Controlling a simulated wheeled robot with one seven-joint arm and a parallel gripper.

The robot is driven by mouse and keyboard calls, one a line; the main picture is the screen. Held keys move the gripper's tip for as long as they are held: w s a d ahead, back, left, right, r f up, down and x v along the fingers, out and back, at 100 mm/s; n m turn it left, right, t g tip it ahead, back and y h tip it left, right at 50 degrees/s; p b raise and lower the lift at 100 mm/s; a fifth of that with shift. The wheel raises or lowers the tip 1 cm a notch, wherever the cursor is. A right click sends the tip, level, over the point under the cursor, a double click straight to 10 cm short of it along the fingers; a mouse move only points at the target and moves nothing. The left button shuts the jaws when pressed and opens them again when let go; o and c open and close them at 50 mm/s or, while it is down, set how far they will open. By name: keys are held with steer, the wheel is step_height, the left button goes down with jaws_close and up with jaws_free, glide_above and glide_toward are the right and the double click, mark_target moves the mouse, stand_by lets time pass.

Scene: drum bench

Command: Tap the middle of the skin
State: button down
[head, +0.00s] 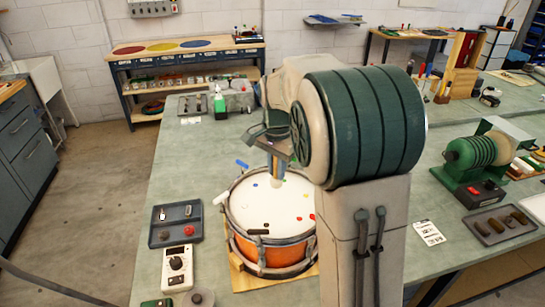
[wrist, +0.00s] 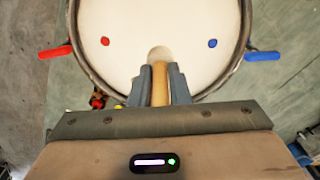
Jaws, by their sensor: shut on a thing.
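The drum (head: 268,254) has an orange shell, metal hoops and a white skin (head: 285,208) with small coloured dots near its rim. The skin also fills the top of the wrist view (wrist: 160,20). My gripper (wrist: 158,88) is shut on a wooden beater (wrist: 159,86) with a pale round head (wrist: 159,54). In the head view my gripper (head: 277,152) is over the far part of the drum, partly hidden by my arm. The beater head overlaps the skin in the wrist view; I cannot tell whether they touch.
A red tab (wrist: 55,51) and a blue tab (wrist: 262,56) stick out from the drum rim. A grey tray (head: 176,223) and a white meter (head: 177,268) lie left of the drum. A green machine (head: 478,160) stands at the right.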

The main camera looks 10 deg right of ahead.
mark_target(277, 187)
steer(key=shift+s+f+b, duration=0.15)
steer(key=shift+f+b, duration=0.4)
step_height(277, 187, down, 5)
steer(key=b, duration=0.3)
steer(key=shift+f+b, duration=0.1)
steer(key=shift+b, duration=0.2)
step_height(277, 187, up, 6)
steer(key=p, duration=0.5)
steer(key=shift+f, duration=0.2)
stand_by(1.2)
